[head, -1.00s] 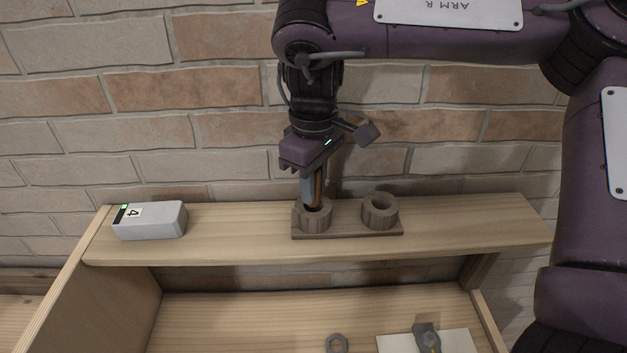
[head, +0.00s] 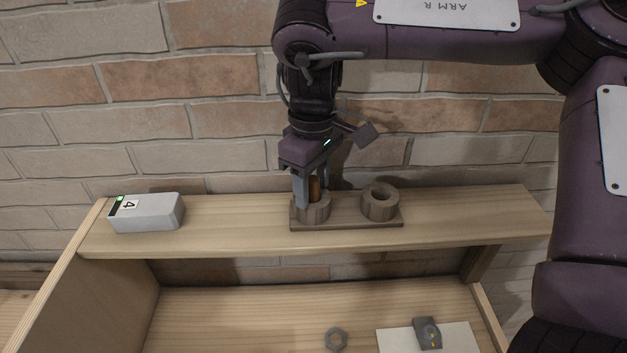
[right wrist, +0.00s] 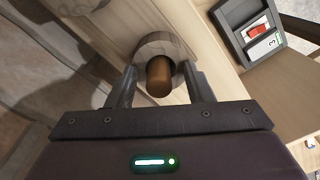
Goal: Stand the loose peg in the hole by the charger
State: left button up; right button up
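The peg (head: 314,188), brown and round-topped, stands upright in the left ring-shaped hole (head: 314,212) of a wooden holder, on the side toward the grey box. The peg (right wrist: 158,75) also shows inside its ring (right wrist: 163,43) in the right wrist view. My right gripper (head: 312,200) is open, pointing down, with one finger on each side of the peg and gaps between. The fingers hide part of the ring. The right hole (head: 380,203) is empty. A grey box (head: 147,212) marked 4, with a green light, possibly the charger, lies left on the shelf. My left gripper is out of view.
The holder sits on a narrow wooden shelf (head: 230,228) against a brick wall (head: 180,85). Below, a nut (head: 336,339) and a grey part (head: 427,333) on a white sheet lie on a lower board. The shelf between box and holder is clear.

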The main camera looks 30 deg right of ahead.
aim_at(312, 181)
jog(key=shift+s+a+f, duration=0.1)
dwell(0.5)
notch_tip(312, 181, up, 8)
dwell(0.4)
jog(key=shift+f, duration=0.1)
dwell(0.4)
